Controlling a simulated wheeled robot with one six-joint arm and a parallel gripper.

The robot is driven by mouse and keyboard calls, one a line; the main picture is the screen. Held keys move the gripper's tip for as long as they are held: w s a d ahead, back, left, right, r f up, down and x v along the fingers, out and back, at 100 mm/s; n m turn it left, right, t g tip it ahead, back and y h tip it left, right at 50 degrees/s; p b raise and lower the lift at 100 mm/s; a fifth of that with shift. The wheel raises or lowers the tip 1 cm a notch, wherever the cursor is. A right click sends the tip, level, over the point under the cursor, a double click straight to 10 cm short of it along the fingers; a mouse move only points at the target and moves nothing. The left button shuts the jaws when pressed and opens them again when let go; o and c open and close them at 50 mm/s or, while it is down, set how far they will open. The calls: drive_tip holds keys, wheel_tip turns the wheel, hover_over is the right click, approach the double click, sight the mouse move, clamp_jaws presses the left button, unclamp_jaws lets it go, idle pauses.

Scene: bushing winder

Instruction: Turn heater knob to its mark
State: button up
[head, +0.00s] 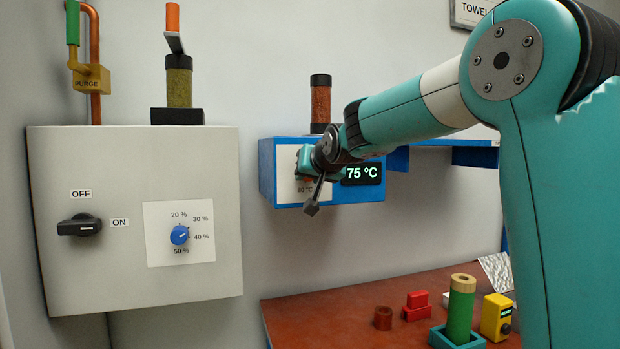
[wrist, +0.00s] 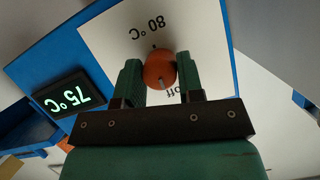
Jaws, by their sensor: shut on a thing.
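The heater knob (wrist: 158,66) is round and orange-red, on a white plate on the front of the blue heater box (head: 267,172). My gripper (wrist: 160,77) is shut on it, one finger on each side. The wrist view is upside down. A pale line on the knob lies on the side of the partly hidden "off" label (wrist: 174,92). The "80 °C" label (wrist: 155,27) and a small dark tick are on the opposite side. The display (head: 362,173) reads 75 °C. In the head view my gripper (head: 305,162) covers most of the knob.
A grey cabinet (head: 100,262) on the left carries a black OFF/ON switch (head: 80,225) and a blue percent dial (head: 179,235). A jar (head: 320,103) stands on the heater box. The red-brown table (head: 340,312) below holds a green cylinder (head: 460,312) and small blocks.

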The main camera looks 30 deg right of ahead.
drive_tip(key=shift+f, duration=0.15)
idle(0.4)
drive_tip(key=o, duration=0.9)
drive_tip(key=shift+s, duration=0.1)
